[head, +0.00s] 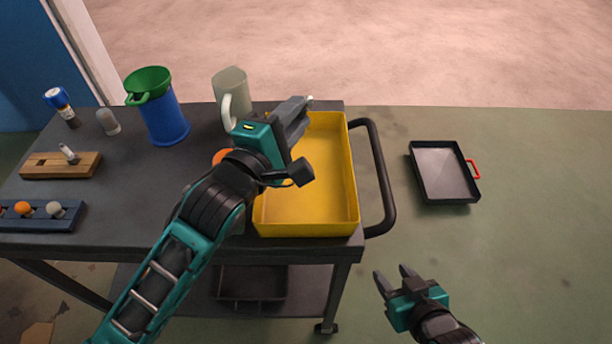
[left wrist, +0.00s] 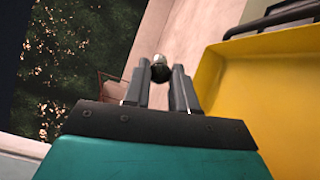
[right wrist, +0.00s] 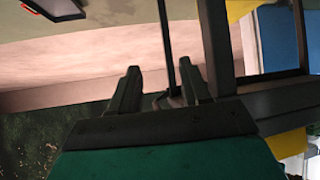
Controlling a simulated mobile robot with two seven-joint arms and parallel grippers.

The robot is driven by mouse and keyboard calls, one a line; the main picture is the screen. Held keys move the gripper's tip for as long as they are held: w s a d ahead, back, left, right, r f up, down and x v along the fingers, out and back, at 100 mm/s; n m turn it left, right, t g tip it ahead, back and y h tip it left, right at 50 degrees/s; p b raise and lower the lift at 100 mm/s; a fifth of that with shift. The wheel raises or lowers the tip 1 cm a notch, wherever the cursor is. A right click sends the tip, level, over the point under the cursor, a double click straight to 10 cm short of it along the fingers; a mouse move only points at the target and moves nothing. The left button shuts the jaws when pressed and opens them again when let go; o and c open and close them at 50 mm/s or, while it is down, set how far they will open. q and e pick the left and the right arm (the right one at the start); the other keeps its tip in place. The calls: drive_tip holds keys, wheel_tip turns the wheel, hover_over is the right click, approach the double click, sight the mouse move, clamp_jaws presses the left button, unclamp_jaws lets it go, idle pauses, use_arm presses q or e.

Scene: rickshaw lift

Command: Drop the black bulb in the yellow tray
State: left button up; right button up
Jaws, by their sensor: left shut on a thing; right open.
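My left gripper (head: 303,108) is shut on a small bulb, held above the far left part of the yellow tray (head: 352,175). In the left wrist view the bulb (left wrist: 160,69) shows a dark body and a silvery end between the fingertips. In the head view only its small pale metallic end (head: 309,99) shows past the fingers. The tray's visible floor is empty; my left arm hides its left side. The tray (left wrist: 262,90) also shows at the right of the left wrist view. My right gripper (head: 392,276) is open and empty, right of the cart.
The dark cart top (head: 120,185) holds a blue jug (head: 168,122) with a green top, a pale mug (head: 231,95), a wooden block (head: 62,166) and a bulb rack (head: 38,222). A black handle (head: 383,175) edges the cart. A black pan (head: 444,172) is at the right.

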use_arm(q)
wheel_tip(320, 180, down, 4)
drive_tip(key=b, duration=0.4)
drive_tip(key=shift+f, duration=0.1)
use_arm(e)
drive_tip(key=shift+w+a+f+y, duration=0.25)
drive_tip(key=shift+w+a, duration=0.2)
drive_tip(key=shift+a, duration=0.15)
drive_tip(key=shift+w+a+f+y, duration=0.1)
drive_tip(key=shift+w+a+y, duration=0.15)
drive_tip(key=shift+w+a, duration=0.25)
use_arm(q)
drive_tip(key=o, duration=0.8)
drive_tip(key=shift+o, duration=0.3)
use_arm(e)
drive_tip(key=shift+s+f, duration=0.2)
drive_tip(key=shift+f, duration=0.05)
use_arm(q)
drive_tip(key=p+v, duration=0.1)
drive_tip(key=v, duration=1.2)
use_arm(e)
drive_tip(key=shift+s+d+r, duration=0.1)
drive_tip(key=shift+d, duration=0.1)
